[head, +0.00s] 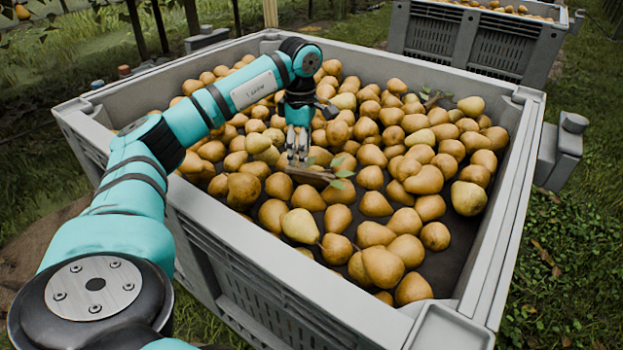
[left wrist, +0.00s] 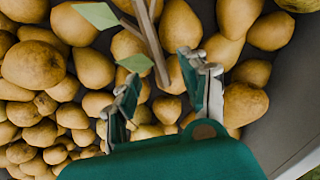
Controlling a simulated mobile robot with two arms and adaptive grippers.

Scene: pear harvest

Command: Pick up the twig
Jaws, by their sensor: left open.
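A brown twig (head: 312,174) with green leaves lies on the pears (head: 383,267) in a large grey bin (head: 512,200). My left gripper (head: 297,157) points down just above the twig. In the left wrist view the twig (left wrist: 150,38) comes in from the top with two green leaves, and its lower end shows between the spread fingertips of my left gripper (left wrist: 166,82). The fingers are open and hold nothing; whether they touch the twig cannot be told. My right gripper is not in view.
A second leafy twig (head: 434,98) lies on the pears toward the back right. The bin's walls rise around the pears, and bare dark floor shows at the near right. Another grey bin (head: 480,45) with pears stands behind on the grass.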

